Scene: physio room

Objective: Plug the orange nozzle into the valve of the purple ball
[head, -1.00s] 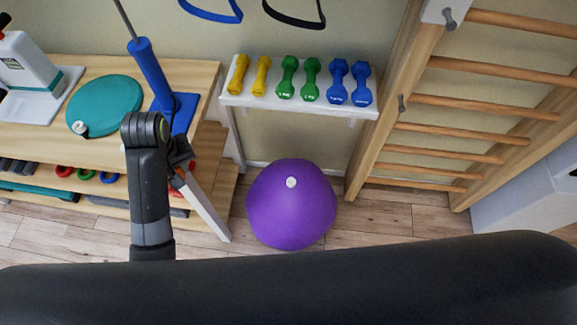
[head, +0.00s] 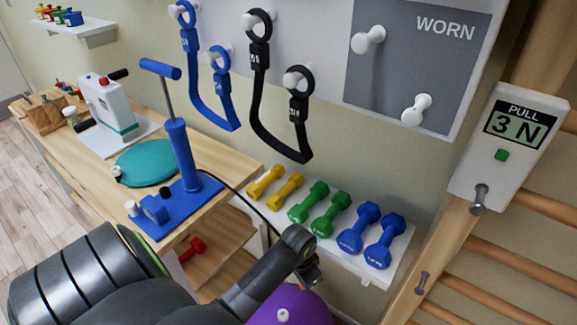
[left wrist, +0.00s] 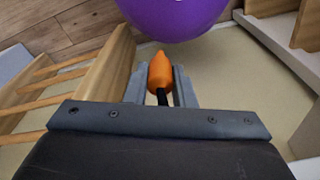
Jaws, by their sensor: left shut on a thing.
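The purple ball (head: 262,308) is at the bottom edge of the head view, partly cut off and partly behind my left arm. Its white valve (head: 283,315) faces up. My left gripper (head: 314,278) is just above the ball's far side, its fingers mostly hidden by the wrist. In the left wrist view my left gripper (left wrist: 160,92) is shut on the orange nozzle (left wrist: 160,70), with its black hose (left wrist: 162,97) behind. The nozzle's tip points toward the purple ball (left wrist: 175,16) and appears apart from it. My right gripper is not in view.
A blue pump (head: 178,160) stands on the wooden bench (head: 222,152) beside a teal disc (head: 146,163). A white shelf (head: 405,245) with dumbbells is behind the ball. Wooden wall bars (head: 480,255) stand at the right. Blue and black straps hang on the wall.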

